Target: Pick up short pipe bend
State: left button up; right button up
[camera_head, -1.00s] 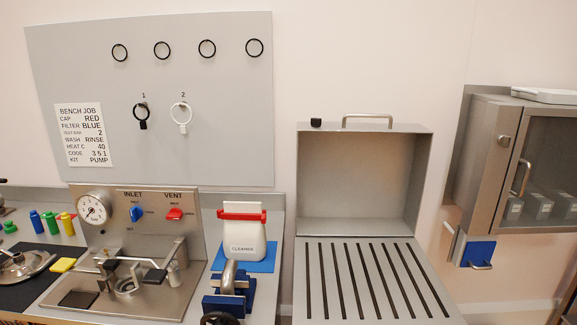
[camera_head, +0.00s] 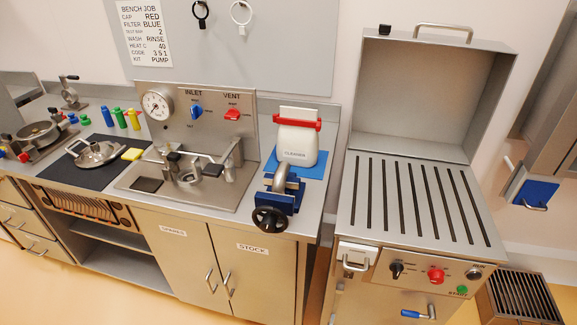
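A short grey metal pipe bend (camera_head: 280,178) stands upright in a blue vise (camera_head: 292,200) with a black handwheel (camera_head: 270,219), near the front right of the bench. Its lower end is hidden by the vise. A white cleaner bottle (camera_head: 297,143) with a red bar across its top stands right behind it. Neither of my grippers is in view.
A steel fixture with gauge (camera_head: 157,105), blue inlet handle and red vent handle stands left of the vise. To the right, beyond a gap, is an open-lidded slotted cabinet (camera_head: 385,205). Cupboard doors (camera_head: 178,250) are under the bench. Free floor lies in front.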

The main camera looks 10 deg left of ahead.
aim_at(280, 176)
jog(key=j+z, duration=0.35)
jog(key=k+j+z, duration=0.15)
jog(key=j+z, duration=0.25)
jog(key=k+j+z, duration=0.15)
jog(key=j+z, duration=0.2)
jog(key=j, duration=0.2)
